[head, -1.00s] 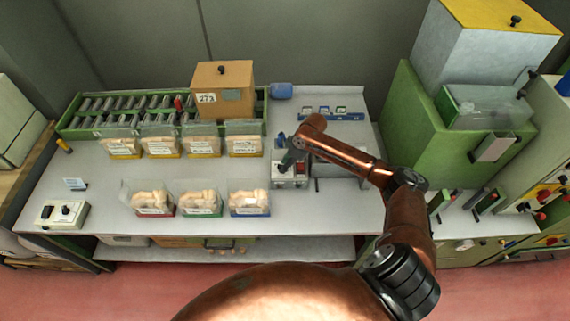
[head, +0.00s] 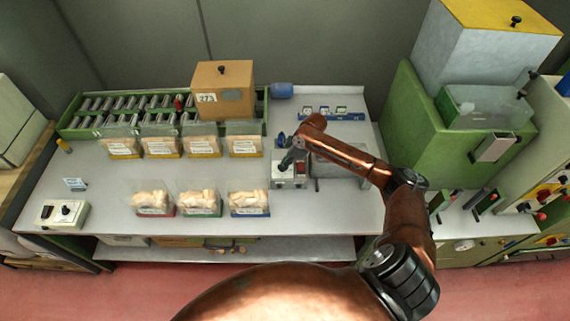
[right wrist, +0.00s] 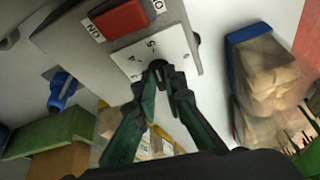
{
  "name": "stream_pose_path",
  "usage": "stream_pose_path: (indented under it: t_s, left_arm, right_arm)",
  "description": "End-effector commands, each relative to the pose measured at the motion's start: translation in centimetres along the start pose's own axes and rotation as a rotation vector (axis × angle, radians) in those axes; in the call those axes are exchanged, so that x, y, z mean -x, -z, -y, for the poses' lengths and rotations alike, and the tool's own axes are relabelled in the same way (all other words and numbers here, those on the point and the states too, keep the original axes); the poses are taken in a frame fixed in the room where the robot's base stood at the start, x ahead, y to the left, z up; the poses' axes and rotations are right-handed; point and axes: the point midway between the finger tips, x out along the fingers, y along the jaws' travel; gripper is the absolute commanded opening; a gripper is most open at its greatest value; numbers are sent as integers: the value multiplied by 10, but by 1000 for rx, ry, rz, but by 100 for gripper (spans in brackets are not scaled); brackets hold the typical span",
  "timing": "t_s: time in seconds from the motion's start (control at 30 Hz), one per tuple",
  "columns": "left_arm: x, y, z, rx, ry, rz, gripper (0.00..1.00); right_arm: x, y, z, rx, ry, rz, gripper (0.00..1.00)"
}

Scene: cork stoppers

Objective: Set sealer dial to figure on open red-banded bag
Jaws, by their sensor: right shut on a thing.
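The red-banded bag (head: 152,211) stands in the front row at the left, with pale corks in it; the figure on its label is too small to read. The grey sealer (head: 300,182) stands at the middle right of the table. My right gripper (head: 284,166) is at its front. In the right wrist view my right gripper (right wrist: 160,70) is shut on the dial, whose knob is mostly hidden between the fingertips. The white dial plate (right wrist: 140,50) shows figures around it, a 5 and what looks like a 4 among them. My left gripper is not in view.
A green-banded bag (head: 199,212) and a blue-banded bag (head: 248,212) stand beside the red one. Several yellow-banded bags (head: 162,155) stand behind. A red switch (right wrist: 120,18) is close to the dial. A small control box (head: 62,214) is at the far left.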

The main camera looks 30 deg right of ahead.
Motion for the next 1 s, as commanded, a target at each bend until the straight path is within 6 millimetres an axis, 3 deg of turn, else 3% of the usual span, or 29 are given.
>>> stream_pose_path:
  t_s: [0.47, 1.0]
  left_arm:
    - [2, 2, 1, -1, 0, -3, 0]
    - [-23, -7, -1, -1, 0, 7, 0]
  right_arm:
    - [0, 2, -4, 263, 108, -2, 0]
    - [-3, 3, -7, 664, 276, -1, 0]
